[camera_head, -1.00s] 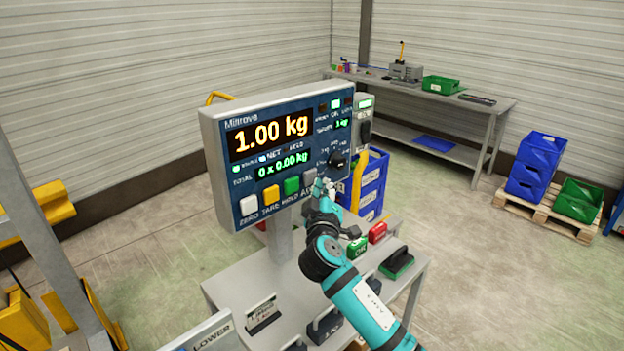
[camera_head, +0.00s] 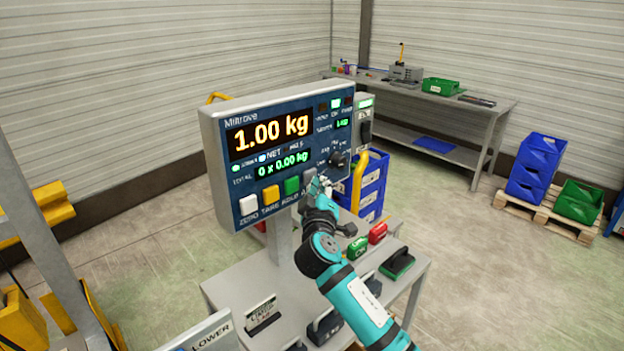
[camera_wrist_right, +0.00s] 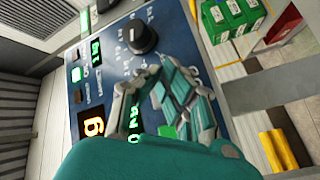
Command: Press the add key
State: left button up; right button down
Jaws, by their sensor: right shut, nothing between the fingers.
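The scale's display panel (camera_head: 222,125) reads 1.00 kg, with 0 x 0.00 kg below. Along its lower edge are a white key (camera_head: 248,205), a yellow key (camera_head: 271,195), a green key (camera_head: 291,186) and a grey key (camera_head: 309,176), the add key, its label mostly covered. My right gripper (camera_head: 317,186) is shut and empty, with its tips at the lower right of the grey key. I cannot tell if they touch it. My left gripper is out of view.
A black knob (camera_head: 337,159) sits right of the keys; it also shows in the right wrist view (camera_wrist_right: 142,38). Below is a grey table (camera_head: 240,285) with weights and a green-and-black block (camera_head: 397,263). Blue crates (camera_head: 372,185) stand behind the panel.

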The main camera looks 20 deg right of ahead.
jog(key=shift+w, duration=0.15)
dwell(0.4)
jog(key=shift+s+d, duration=0.2)
jog(key=shift+s, duration=0.65)
jog(key=s, duration=0.1)
jog(key=s+d+p, duration=0.1)
jog(key=s, duration=0.2)
jog(key=shift+s+d+p, duration=0.3)
dwell(0.5)
